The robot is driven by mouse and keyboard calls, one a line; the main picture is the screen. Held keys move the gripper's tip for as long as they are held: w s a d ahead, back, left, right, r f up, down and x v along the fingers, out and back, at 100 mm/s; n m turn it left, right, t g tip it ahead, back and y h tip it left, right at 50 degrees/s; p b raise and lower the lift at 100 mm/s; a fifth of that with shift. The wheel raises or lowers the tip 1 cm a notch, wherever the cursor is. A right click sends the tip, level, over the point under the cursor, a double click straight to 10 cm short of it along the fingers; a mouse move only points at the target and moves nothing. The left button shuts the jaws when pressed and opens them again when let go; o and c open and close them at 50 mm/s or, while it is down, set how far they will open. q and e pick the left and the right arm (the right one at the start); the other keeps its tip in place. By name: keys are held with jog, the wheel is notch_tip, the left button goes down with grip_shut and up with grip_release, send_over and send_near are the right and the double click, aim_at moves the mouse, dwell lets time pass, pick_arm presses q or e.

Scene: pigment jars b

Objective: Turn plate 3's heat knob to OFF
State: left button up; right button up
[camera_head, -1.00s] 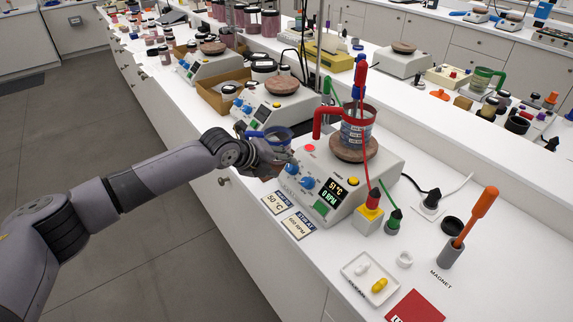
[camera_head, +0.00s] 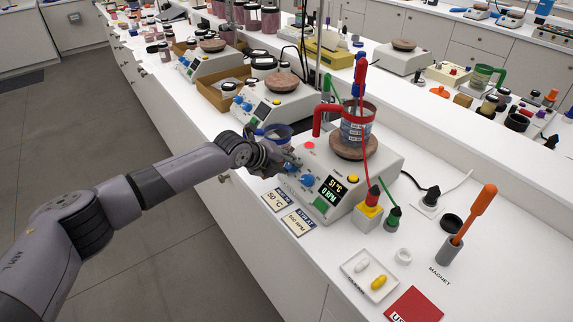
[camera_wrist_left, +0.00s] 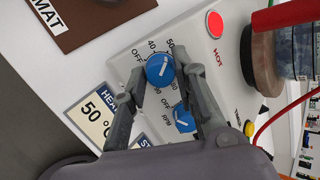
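The nearest hotplate (camera_head: 375,168) shows 51 °C and 0 RPM on its display (camera_head: 331,189); no plate number is readable. Its blue heat knob (camera_wrist_left: 160,70) sits between my left gripper's fingertips (camera_wrist_left: 165,76) in the left wrist view. Small gaps show on both sides, so the gripper looks open around the knob. The knob's white line points up and slightly right, towards the 40–50 side; OFF is printed at its left. The blue RPM knob (camera_wrist_left: 183,118) is below, beside the right finger. In the head view my left gripper (camera_head: 284,160) reaches the panel's left end. My right gripper is out of view.
A beaker (camera_head: 356,128) in a red holder stands on the plate's top. A red HOT lamp (camera_wrist_left: 215,24) is near the knob. Cards (camera_head: 299,222) lie in front. A blue-rimmed cup (camera_head: 275,132) stands behind the gripper. A white tray (camera_head: 352,266) lies to the right.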

pick_arm(q)
grip_shut()
jog(key=shift+n, duration=0.3)
jog(key=n, duration=0.5)
jog(key=shift+d+r+g+y+p, duration=0.1)
jog(key=shift+g+y+p, duration=0.2)
jog(key=shift+p, duration=0.1)
jog(key=n+p, duration=0.1)
jog(key=n, duration=0.4)
jog(key=shift+n+g, duration=0.3)
jog(key=shift+n, duration=0.1)
jog(key=n+p, duration=0.1)
jog(key=n, duration=0.3)
jog(key=shift+w+n+g, duration=0.1)
jog(key=shift+n+g, duration=0.2)
jog(key=shift+g, duration=0.1)
